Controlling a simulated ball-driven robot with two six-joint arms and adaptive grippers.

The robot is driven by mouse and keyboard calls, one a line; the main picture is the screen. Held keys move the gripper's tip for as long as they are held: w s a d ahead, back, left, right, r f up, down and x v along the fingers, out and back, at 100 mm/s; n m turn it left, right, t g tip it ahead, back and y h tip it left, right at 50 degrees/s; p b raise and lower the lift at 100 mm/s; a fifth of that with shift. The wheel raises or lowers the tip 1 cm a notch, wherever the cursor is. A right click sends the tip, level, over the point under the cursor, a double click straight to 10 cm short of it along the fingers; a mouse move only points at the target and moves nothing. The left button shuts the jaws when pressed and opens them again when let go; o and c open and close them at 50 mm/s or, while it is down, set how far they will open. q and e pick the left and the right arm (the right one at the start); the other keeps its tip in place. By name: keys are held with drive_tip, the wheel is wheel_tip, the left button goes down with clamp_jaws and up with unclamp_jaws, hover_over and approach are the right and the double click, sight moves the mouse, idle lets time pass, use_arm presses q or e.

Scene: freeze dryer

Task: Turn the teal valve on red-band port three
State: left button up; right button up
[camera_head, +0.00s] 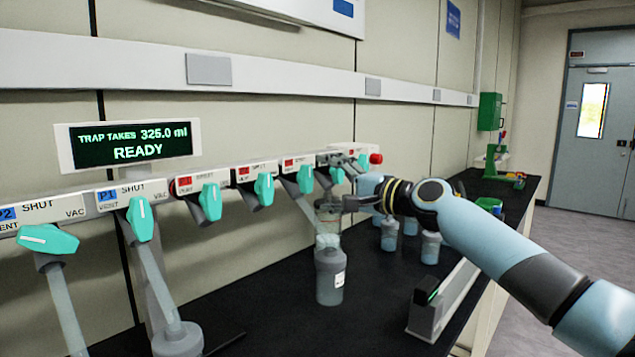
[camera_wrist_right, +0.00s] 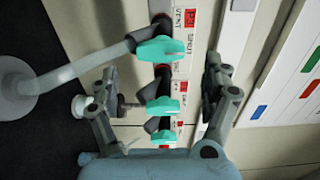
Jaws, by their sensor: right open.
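Teal valves line the manifold. The first red-band valve (camera_head: 211,201), the second (camera_head: 264,188) and the third from the left (camera_head: 305,179) have upright handles in the head view. Another teal valve (camera_head: 337,174) is by my right gripper (camera_head: 329,190). In the right wrist view, my right gripper (camera_wrist_right: 160,66) is open. A teal valve with a glass tube (camera_wrist_right: 160,48) lies just past the fingertips; another teal valve (camera_wrist_right: 160,107) lies between the fingers in the picture. Contact is not visible. My left gripper is out of view.
A capped flask (camera_head: 330,275) stands under the manifold, below my right gripper. More bottles (camera_head: 389,235) stand behind it, and a grey rack (camera_head: 443,300) lies to the right. A display (camera_head: 128,143) reads READY. The black bench (camera_head: 262,320) has some free room.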

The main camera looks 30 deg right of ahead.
drive_tip(key=shift+v, duration=1.95)
